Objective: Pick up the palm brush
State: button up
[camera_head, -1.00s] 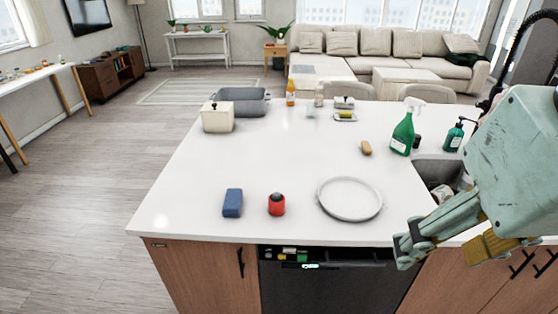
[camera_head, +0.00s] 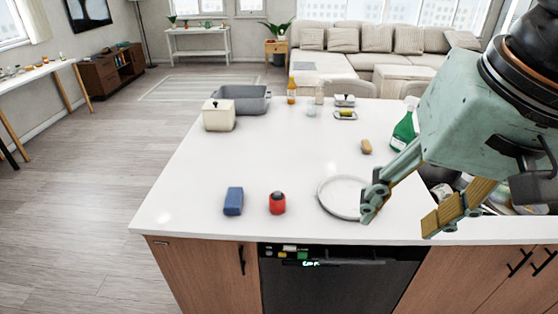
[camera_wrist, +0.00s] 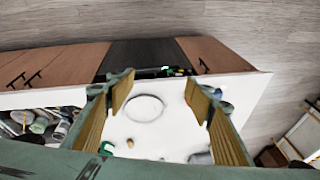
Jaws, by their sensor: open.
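A small tan-brown oval thing (camera_head: 366,147), brush-like, lies on the white counter beyond the plate; it also shows as a small spot in the wrist view (camera_wrist: 130,143). A round red thing with a dark knob on top (camera_head: 277,203) stands near the counter's front edge. Both are small, and I cannot tell for sure which one is the palm brush. My gripper (camera_head: 402,215) is open and empty, above the counter's front edge at the right of the plate. It is apart from both things. In the wrist view my open fingers (camera_wrist: 160,97) frame the plate.
A white round plate (camera_head: 340,196) lies beside my gripper. A blue block (camera_head: 233,201) is left of the red thing. The counter's middle is clear.

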jog(key=w+a+m+y+p, duration=0.25)
jog(key=w+a+m, duration=0.3)
jog(key=w, duration=0.65)
jog(key=m+g+p, duration=0.1)
jog(key=m+p, duration=0.6)
jog(key=m, duration=0.8)
send_over(280, 194)
jog(key=s+d, duration=0.2)
jog(key=d, duration=0.2)
notch_tip(280, 194, down, 21)
jog(key=shift+w+a+f+g+y, duration=0.1)
jog(key=shift+w+f+g+y, duration=0.15)
jog(key=shift+f, duration=0.35)
jog(key=shift+f, duration=0.15)
jog(key=shift+b+x, duration=1.1)
jog(key=shift+x, duration=3.1)
jog(key=shift+a, duration=0.1)
